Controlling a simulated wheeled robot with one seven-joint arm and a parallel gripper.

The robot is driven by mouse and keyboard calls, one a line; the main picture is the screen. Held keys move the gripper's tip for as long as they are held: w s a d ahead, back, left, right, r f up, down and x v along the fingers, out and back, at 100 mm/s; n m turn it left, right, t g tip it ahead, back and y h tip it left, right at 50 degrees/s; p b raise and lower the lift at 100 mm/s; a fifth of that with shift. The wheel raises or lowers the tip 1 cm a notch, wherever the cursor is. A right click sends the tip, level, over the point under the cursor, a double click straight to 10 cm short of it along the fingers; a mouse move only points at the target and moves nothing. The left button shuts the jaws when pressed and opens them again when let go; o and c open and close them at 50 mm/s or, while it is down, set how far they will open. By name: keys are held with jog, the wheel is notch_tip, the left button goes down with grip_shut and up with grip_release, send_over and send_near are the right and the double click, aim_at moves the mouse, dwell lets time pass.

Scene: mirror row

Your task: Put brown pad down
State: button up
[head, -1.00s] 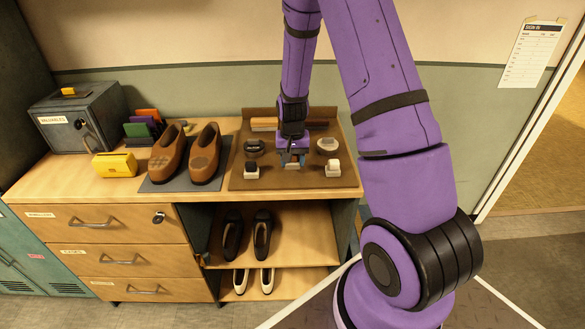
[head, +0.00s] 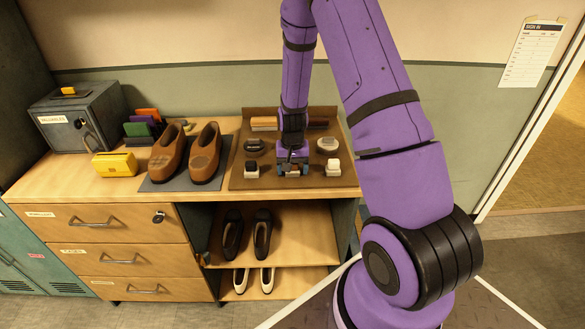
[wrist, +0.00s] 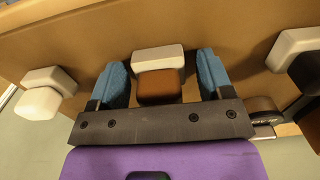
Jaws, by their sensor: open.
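The brown pad (wrist: 160,86), a brown block with a pale cream part at one end, sits on the brown tray (head: 240,178) in the wrist view. My gripper (head: 292,171) is over the front middle of the tray in the head view. In the wrist view my gripper (wrist: 163,80) is open, with its blue fingers on either side of the pad and a visible gap at each side. In the head view the pad is largely hidden by my gripper.
A black-topped pad (head: 250,168) and a white-topped pad (head: 333,167) flank my gripper. Two round tins (head: 254,146) (head: 327,145) and brushes (head: 264,124) lie behind. Brown shoes (head: 205,155) stand on a mat to the left.

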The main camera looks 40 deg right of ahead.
notch_tip(320, 180, up, 12)
jog(key=shift+r, duration=0.15)
jog(key=s+a+r+n+t, duration=0.15)
jog(key=s+a+r, duration=0.25)
jog(key=r, duration=0.5)
jog(key=s+a+r+n+t, duration=0.15)
jog(key=s+a+r, duration=0.3)
jog(key=r, duration=0.45)
jog(key=s+a+r+n+t, duration=0.1)
jog(key=s+r, duration=0.3)
jog(key=s, duration=0.5)
jog(key=s+a+r+n+t, duration=0.1)
jog(key=s+a+r+n, duration=0.1)
jog(key=s+r, duration=0.3)
jog(key=s+a, duration=0.1)
jog(key=s, duration=0.3)
jog(key=shift+a+r+n, duration=0.25)
jog(key=shift+a+n, duration=0.05)
jog(key=shift+n, duration=0.1)
jog(key=shift+o, duration=0.5)
jog(key=shift+w, duration=0.1)
